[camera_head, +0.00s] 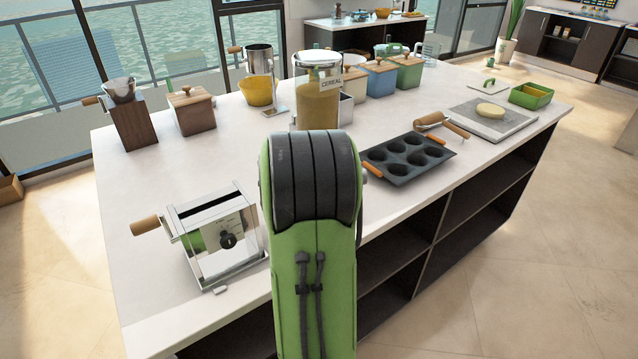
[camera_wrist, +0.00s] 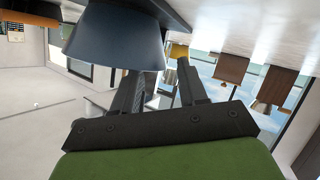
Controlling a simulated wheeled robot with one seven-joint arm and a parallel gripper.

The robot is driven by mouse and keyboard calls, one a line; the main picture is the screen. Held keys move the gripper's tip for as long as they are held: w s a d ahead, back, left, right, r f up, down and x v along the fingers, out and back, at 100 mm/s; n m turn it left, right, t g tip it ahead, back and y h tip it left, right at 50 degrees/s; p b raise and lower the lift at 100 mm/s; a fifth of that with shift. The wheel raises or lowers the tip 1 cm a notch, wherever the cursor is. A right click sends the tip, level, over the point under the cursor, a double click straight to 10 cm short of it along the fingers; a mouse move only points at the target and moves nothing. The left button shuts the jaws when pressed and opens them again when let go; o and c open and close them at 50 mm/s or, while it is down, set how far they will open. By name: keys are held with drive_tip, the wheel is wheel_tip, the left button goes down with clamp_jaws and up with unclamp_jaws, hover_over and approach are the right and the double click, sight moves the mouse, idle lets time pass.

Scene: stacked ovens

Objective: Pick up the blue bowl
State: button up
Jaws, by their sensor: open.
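The blue bowl (camera_wrist: 112,42) is large at the top of the wrist view, which looks upside down, with its wide rim toward my gripper. My gripper (camera_wrist: 158,70) is open, its two dark fingers pointing up in that picture. The bowl's rim covers the tip of the left finger, and its right end reaches into the gap between the fingers. I cannot tell whether they touch. In the head view, my green arm fills the middle, and neither the bowl nor my fingers can be seen there.
On the white island counter (camera_head: 200,155) stand a pasta machine (camera_head: 222,238) left of my arm, a cereal jar (camera_head: 318,95) behind it, and a muffin tin (camera_head: 408,158) to its right. Wooden boxes stand at the back left. The counter's left middle is clear.

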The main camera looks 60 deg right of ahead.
drive_tip(key=x, duration=0.5)
drive_tip(key=shift+s, duration=0.1)
clamp_jaws()
